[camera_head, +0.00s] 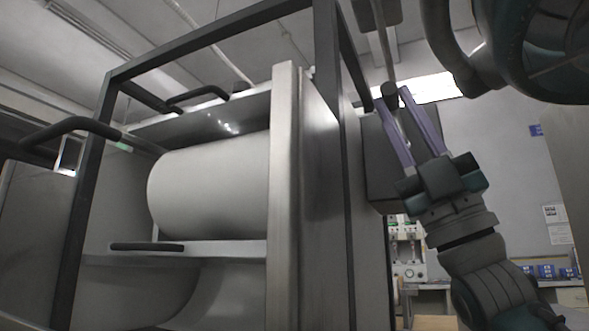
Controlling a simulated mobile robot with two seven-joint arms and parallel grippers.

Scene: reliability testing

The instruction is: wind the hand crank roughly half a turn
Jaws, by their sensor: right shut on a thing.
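The hand crank (384,45) is on the right side of a large machine with a white drum (210,185). Its thin grey arm runs down from the top edge of the view, and its grip is at the lower end. My right gripper (394,98) reaches up from the lower right. Its two purple fingers are shut on the crank's grip, one on each side, and partly hide it. The crank's pivot is not clearly seen. My left gripper is out of view.
A dark metal frame (90,185) surrounds the drum, with black handles (72,127) sticking out at the left. A dark box (380,160) on the machine's side is close behind my right fingers. A bench (435,295) stands in the background.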

